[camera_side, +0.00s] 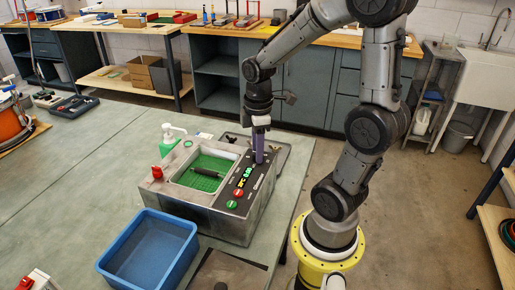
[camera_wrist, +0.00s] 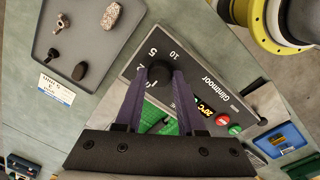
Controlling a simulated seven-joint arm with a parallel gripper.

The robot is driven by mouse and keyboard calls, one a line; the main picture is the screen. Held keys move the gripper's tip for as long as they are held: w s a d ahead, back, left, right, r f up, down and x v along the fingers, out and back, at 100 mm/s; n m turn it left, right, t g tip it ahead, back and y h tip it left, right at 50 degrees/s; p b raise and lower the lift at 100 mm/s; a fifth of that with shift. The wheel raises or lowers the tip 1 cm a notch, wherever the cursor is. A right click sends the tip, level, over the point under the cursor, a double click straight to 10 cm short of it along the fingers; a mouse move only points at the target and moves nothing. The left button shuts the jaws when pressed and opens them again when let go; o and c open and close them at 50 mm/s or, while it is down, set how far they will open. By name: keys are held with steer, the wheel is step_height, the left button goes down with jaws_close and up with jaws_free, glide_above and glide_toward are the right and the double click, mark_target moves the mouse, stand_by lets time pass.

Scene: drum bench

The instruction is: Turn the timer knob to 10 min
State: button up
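The timer knob (camera_wrist: 158,75) is a dark round knob on the black panel of a grey drum bath machine (camera_side: 232,217). The numbers 2, 5 and 10 are printed around it in the wrist view. I cannot make out clearly which number it points to. My gripper (camera_wrist: 159,72) has its purple fingers on either side of the knob, with the tips close against it. Whether they press on it I cannot tell. In the side view my gripper (camera_side: 259,158) points down at the far end of the panel, and its fingers hide the knob.
The panel has a lit display (camera_side: 243,176) and red and green buttons. A grey tray (camera_wrist: 85,17) with small parts lies near the knob.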

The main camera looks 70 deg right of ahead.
jaws_close()
